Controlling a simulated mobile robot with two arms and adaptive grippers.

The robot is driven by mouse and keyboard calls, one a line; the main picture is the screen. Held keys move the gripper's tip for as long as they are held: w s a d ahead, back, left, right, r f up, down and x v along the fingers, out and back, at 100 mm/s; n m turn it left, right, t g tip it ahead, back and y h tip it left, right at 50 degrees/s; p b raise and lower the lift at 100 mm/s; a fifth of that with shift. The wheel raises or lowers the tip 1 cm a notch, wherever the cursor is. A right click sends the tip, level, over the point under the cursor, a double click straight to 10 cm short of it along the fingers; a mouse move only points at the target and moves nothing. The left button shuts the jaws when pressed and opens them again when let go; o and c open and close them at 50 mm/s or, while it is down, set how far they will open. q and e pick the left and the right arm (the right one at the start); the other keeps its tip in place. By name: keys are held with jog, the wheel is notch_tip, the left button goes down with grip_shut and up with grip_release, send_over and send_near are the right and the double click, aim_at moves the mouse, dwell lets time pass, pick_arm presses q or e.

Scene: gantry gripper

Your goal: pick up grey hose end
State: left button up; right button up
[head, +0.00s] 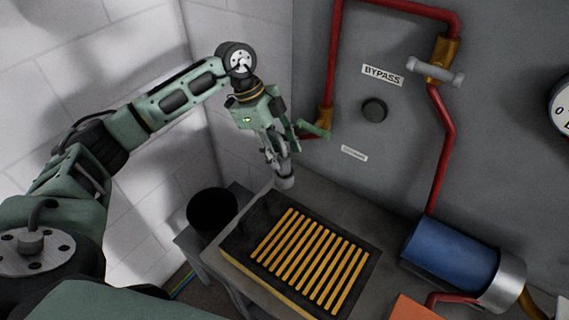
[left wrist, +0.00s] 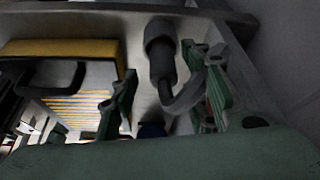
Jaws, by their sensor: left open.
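The grey hose end (head: 285,182) stands on the bench top beside the back corner of the yellow-slatted tray in the head view. In the left wrist view the hose end (left wrist: 161,55) shows as a grey stub with a wider collar and a bent grey tube. My left gripper (head: 277,158) points down just over it. In the left wrist view my left gripper (left wrist: 165,85) is open, with one finger on each side of the hose end. Whether either finger touches it I cannot tell. My right gripper is out of view.
The black tray (head: 232,250) with yellow slats takes up the bench's front. A black bucket (head: 212,209) stands left of it, and a blue cylinder (head: 452,252) lies to the right. Red pipes (head: 444,150) and a green-handled valve (head: 314,130) are on the grey wall behind.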

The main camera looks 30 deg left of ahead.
aim_at(284, 169)
pick_arm(q)
jog(key=shift+x, duration=1.15)
grip_shut()
